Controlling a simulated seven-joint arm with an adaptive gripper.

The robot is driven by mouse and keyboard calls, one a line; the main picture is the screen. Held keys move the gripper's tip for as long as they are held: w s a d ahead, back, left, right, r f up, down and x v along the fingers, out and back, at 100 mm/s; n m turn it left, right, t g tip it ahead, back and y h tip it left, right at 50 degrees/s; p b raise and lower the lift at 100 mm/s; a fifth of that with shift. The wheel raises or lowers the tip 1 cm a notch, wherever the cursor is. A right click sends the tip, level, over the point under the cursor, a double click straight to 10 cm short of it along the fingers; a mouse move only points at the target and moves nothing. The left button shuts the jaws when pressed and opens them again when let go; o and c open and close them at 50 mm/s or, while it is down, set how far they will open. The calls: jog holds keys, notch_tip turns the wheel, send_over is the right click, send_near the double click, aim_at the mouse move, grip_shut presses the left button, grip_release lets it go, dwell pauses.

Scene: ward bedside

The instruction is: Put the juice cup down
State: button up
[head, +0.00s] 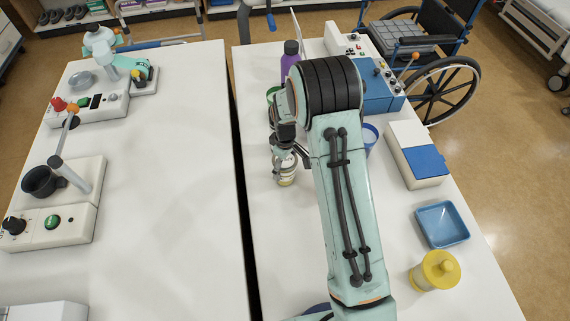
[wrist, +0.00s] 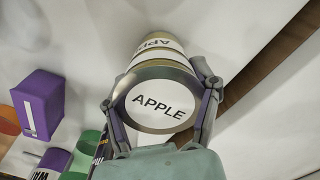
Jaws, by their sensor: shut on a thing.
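The juice cup (wrist: 158,103) has a round white top lettered "APPLE" and a gold-coloured rim in the wrist view. My gripper (wrist: 160,98) is shut on it, with one finger on each side. In the head view the cup (head: 287,177) shows below my gripper (head: 287,160), over the right table near its left edge. My gripper hides part of it there. I cannot tell whether its base touches the table.
A purple bottle (head: 289,62) and a green container (head: 272,94) stand behind my gripper. A blue cup (head: 370,136), a white-and-blue box (head: 418,155), a blue tray (head: 441,224) and a yellow-lidded jar (head: 436,271) are to the right. A dark gap (head: 240,190) separates the tables.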

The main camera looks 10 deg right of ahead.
jog(key=o, duration=1.3)
jog(key=shift+f, duration=0.1)
jog(key=shift+c, duration=0.2)
notch_tip(320, 180, up, 12)
jog(key=shift+f, duration=0.1)
jog(key=s+r+m, duration=0.4)
jog(key=s+r, duration=0.6)
jog(key=s, duration=0.5)
jog(key=s+m, duration=0.3)
jog(key=s, duration=1)
jog(key=shift+s+d+f+m+y, duration=0.15)
jog(key=shift+d+f+m+y, duration=0.05)
jog(key=shift+f+m+y, duration=0.2)
